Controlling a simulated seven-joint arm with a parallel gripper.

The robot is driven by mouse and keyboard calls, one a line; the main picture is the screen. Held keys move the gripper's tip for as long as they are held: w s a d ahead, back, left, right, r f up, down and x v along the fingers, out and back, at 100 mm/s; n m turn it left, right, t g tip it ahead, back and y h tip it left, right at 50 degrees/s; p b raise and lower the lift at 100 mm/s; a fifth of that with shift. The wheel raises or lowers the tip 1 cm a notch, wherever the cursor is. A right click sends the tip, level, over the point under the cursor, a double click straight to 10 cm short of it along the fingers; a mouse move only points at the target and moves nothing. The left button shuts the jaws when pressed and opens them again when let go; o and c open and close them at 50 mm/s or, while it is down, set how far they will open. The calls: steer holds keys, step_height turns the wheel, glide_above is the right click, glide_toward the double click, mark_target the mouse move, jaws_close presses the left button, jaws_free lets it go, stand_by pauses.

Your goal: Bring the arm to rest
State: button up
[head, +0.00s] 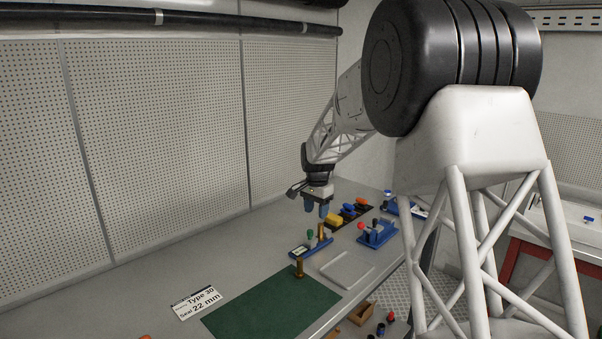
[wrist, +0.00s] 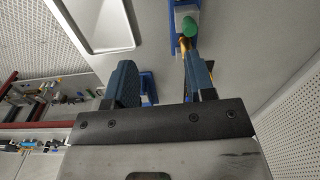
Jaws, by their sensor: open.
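My gripper (head: 316,210) hangs over the bench with its two blue fingers pointing down. Its jaws are open, and in the wrist view (wrist: 160,80) the fingers stand well apart with nothing seen held between them. Below it in the head view is a blue fixture (head: 298,252) with a green-topped part (head: 310,235) and an upright brass piece (head: 321,231). The wrist view shows the green top (wrist: 190,27) beyond the right finger. I cannot tell the exact gap between fingers and brass piece.
A label card (head: 198,302) reads "Type 30, Seal 22 mm". A shallow grey tray (head: 347,270), a blue clamp-like device (head: 377,234) and a dark tray with coloured items (head: 350,213) lie nearby.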

steer(key=s+d+r+n+t, duration=0.15)
steer(key=s+d+r, duration=0.35)
steer(key=s, duration=0.9)
steer(key=s+d+r+n, duration=0.2)
steer(key=s+d+r, duration=0.3)
steer(key=s, duration=0.8)
steer(key=s+d+f+n, duration=0.1)
steer(key=s+n, duration=0.1)
steer(key=s, duration=1.3)
steer(key=s+d+f+n, duration=0.2)
steer(key=s, duration=1.3)
steer(key=shift+d+f+t, duration=0.2)
steer(key=shift+f+t, duration=0.05)
steer(key=shift+t, duration=0.2)
